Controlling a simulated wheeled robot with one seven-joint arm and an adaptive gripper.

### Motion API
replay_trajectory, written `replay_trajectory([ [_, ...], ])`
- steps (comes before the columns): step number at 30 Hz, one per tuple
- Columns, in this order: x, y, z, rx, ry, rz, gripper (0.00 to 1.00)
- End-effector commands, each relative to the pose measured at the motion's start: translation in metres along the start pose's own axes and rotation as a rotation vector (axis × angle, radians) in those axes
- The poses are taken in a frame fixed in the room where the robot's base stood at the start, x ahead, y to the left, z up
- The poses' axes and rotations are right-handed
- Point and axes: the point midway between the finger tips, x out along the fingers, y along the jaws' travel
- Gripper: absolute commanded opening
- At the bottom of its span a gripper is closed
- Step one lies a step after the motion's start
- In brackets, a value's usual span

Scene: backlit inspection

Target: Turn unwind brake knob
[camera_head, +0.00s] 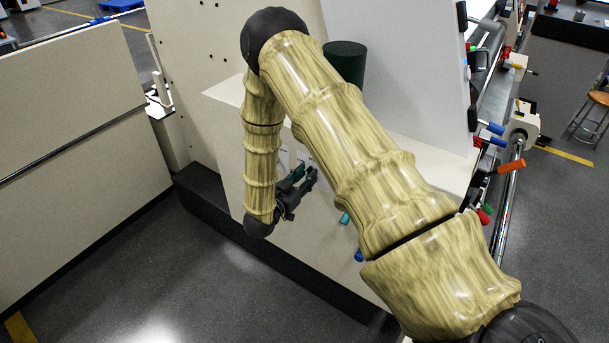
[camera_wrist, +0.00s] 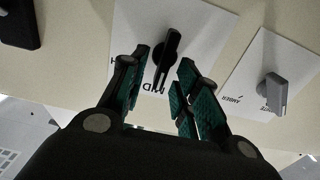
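In the wrist view a black knob (camera_wrist: 166,58) with a long bar handle stands out from a white label plate (camera_wrist: 205,28) on a cream panel. Part of the plate's lettering shows, partly covered by my gripper. My gripper (camera_wrist: 160,80) is open, its teal-padded fingers on either side of the knob's near end, with gaps on both sides. In the head view my gripper (camera_head: 305,180) is beside the cream panel (camera_head: 232,150), and my arm hides the knob there. I cannot tell which knob is the unwind brake.
A grey knob (camera_wrist: 273,92) on a second white plate marked AMBER sits to the right in the wrist view. A black block (camera_wrist: 18,24) is at the upper left. In the head view a dark green cylinder (camera_head: 346,60) stands behind my arm; the floor (camera_head: 190,260) in front is clear.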

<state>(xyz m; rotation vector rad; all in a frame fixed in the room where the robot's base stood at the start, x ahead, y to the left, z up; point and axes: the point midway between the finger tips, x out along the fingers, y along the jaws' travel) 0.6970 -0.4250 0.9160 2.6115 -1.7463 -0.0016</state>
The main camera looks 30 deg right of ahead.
Motion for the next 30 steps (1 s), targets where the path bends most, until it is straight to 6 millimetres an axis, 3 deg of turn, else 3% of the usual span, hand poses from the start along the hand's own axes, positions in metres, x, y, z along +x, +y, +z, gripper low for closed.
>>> replay_trajectory([
  [7, 0.0005, -0.0002, 0.0001, 0.0, 0.0, 0.0, 0.31],
  [12, 0.0003, -0.0004, 0.0, 0.0, 0.0, 0.0, 0.02],
  [13, 0.0003, -0.0003, 0.0, 0.0, 0.0, 0.0, 0.0],
  [23, -0.0003, -0.0006, 0.0003, -0.017, 0.0, -0.001, 0.0],
  [30, 0.0002, -0.0023, 0.0006, -0.119, 0.001, 0.0, 0.0],
])
